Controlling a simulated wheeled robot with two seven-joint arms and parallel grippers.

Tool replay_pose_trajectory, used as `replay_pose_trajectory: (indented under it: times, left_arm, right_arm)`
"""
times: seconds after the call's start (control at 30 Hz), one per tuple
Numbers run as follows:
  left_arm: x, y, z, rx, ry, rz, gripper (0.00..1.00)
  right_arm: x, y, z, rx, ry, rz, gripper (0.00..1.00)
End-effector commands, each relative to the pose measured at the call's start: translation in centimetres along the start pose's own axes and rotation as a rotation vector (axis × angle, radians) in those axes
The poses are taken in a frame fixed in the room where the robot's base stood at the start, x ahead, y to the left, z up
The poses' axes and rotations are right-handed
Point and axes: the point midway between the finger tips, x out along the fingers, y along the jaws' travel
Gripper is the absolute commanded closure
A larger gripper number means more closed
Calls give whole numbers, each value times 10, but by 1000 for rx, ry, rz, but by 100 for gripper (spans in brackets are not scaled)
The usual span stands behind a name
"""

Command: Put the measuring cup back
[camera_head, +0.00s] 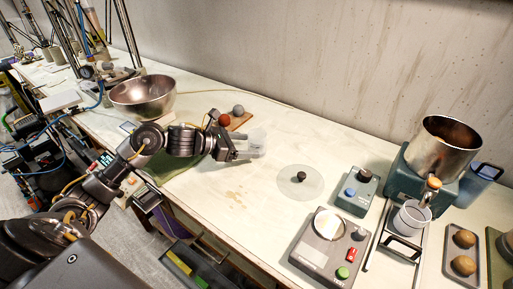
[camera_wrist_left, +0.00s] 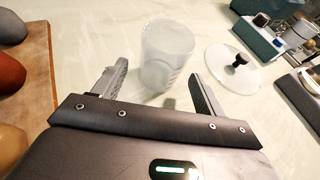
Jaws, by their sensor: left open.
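A clear, frosted measuring cup (camera_head: 258,139) stands upright on the pale bench, just off the tips of my left gripper (camera_head: 240,148). In the left wrist view the measuring cup (camera_wrist_left: 168,52) shows faint markings on its side. My left gripper (camera_wrist_left: 157,78) is open, with one finger on each side of the cup's near part. I see no clear contact between fingers and cup. My right gripper is not in view.
A round clear disc with a dark knob (camera_head: 301,177) lies to the right. Beyond it are a button box (camera_head: 357,190), a scale-like control box (camera_head: 328,245), a white cup (camera_head: 411,217) and a metal pot (camera_head: 441,148). A steel bowl (camera_head: 143,97) and a board with balls (camera_head: 240,121) are to the left.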

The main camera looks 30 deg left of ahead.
Motion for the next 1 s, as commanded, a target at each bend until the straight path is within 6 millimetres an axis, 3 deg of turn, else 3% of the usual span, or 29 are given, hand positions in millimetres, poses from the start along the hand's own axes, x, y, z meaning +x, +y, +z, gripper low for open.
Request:
replay_pose_trajectory:
  times: [0.2, 0.4, 1.0]
  left_arm:
    - [-43, -1, -3, 5, 5, 0, 29]
    - [-65, 0, -2, 1, 3, 1, 29]
    - [-69, -1, 0, 1, 0, -1, 29]
  right_arm:
    - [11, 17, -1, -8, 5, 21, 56]
    - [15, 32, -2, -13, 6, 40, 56]
    - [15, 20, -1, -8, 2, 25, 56]
